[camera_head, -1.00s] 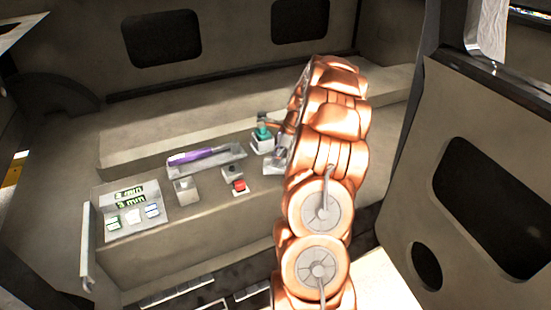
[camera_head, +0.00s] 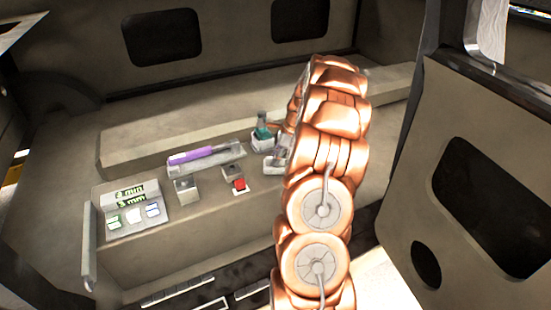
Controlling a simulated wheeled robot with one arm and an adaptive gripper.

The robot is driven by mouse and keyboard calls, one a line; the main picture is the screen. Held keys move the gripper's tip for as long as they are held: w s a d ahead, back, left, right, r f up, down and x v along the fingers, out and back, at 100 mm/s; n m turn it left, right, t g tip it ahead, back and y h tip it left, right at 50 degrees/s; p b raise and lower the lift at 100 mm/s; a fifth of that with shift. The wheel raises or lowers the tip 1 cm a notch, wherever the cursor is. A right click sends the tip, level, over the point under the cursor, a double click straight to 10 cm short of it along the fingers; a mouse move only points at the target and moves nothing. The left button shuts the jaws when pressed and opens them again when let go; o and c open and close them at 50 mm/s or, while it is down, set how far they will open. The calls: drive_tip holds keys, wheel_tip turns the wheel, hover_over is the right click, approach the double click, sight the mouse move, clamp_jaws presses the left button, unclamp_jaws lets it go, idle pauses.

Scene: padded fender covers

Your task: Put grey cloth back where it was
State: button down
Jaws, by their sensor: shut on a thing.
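My copper-coloured arm rises through the middle of the view, and its far end bends away behind its own upper links. My gripper is hidden there, so its jaws and anything in them do not show. I cannot clearly make out a grey cloth on the bench. A pale grey, cloth-like piece (camera_head: 489,30) hangs at the top right by the door frame; I cannot tell whether it is the task's cloth.
A beige bench (camera_head: 165,255) carries a purple tool (camera_head: 192,156) on a grey tray, a green item (camera_head: 262,133) in a pale holder, a red button-like piece (camera_head: 239,184) and a panel with green displays (camera_head: 130,196). A door panel (camera_head: 490,190) stands close on the right.

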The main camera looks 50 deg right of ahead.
drive_tip(key=shift+f, duration=0.65)
idle(0.3)
drive_tip(key=c, duration=1.1)
unclamp_jaws()
drive_tip(key=shift+o, duration=0.2)
drive_tip(key=v, duration=1.2)
drive_tip(key=shift+a, duration=0.1)
